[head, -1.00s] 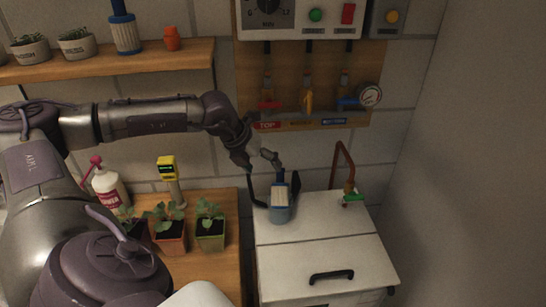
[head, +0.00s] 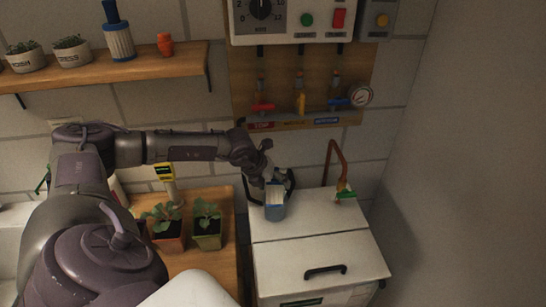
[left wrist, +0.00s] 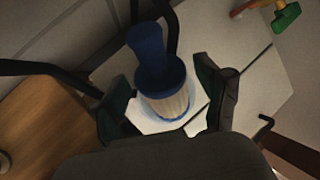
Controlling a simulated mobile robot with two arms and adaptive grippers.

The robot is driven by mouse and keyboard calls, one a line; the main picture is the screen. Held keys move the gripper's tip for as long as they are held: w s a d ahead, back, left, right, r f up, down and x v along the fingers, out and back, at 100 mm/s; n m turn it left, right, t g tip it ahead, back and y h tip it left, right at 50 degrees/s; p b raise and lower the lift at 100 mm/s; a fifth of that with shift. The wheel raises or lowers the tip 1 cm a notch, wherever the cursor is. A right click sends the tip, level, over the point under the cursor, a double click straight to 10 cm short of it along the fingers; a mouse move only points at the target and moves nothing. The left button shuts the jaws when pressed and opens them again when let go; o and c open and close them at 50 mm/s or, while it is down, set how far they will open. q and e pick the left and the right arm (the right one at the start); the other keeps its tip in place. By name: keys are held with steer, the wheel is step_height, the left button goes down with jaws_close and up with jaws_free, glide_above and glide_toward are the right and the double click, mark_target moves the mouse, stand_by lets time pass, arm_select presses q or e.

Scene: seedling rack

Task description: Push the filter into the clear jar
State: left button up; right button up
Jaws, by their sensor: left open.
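The filter (head: 274,192) has white pleats and a blue top, and stands in the top of the blue-tinted jar (head: 275,212) on the white cabinet. In the left wrist view the filter (left wrist: 168,104) shows its blue cap and stem. A pale blue rim shows around its lower end; how deep it sits is unclear. My left gripper (head: 269,183) is open around the filter's upper part. In the left wrist view its dark fingers (left wrist: 168,100) lie on either side of the filter, apparently apart from it. My right gripper is not in view.
The white cabinet (head: 325,244) has a black handle. A copper pipe with a green tap (head: 345,194) rises at its right. Potted seedlings (head: 207,225) stand on the wooden bench at left. A similar blue-topped filter (head: 119,40) stands on the shelf (head: 130,66). A valve panel hangs behind.

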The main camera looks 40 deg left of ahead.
arm_select(q)
steer(key=c, duration=1.2)
steer(key=shift+c, duration=0.2)
steer(key=shift+w+a, duration=0.1)
steer(key=shift+a, duration=0.05)
steer(key=shift+w+a+r+b, duration=0.15)
steer(key=shift+w+a+b, duration=0.1)
steer(key=shift+b, duration=0.1)
steer(key=shift+w+a, duration=0.25)
steer(key=shift+w, duration=0.05)
steer(key=o, duration=1)
steer(key=shift+o, duration=1.1)
steer(key=shift+w+a+f, duration=0.1)
steer(key=shift+a+f, duration=0.05)
steer(key=shift+f, duration=0.05)
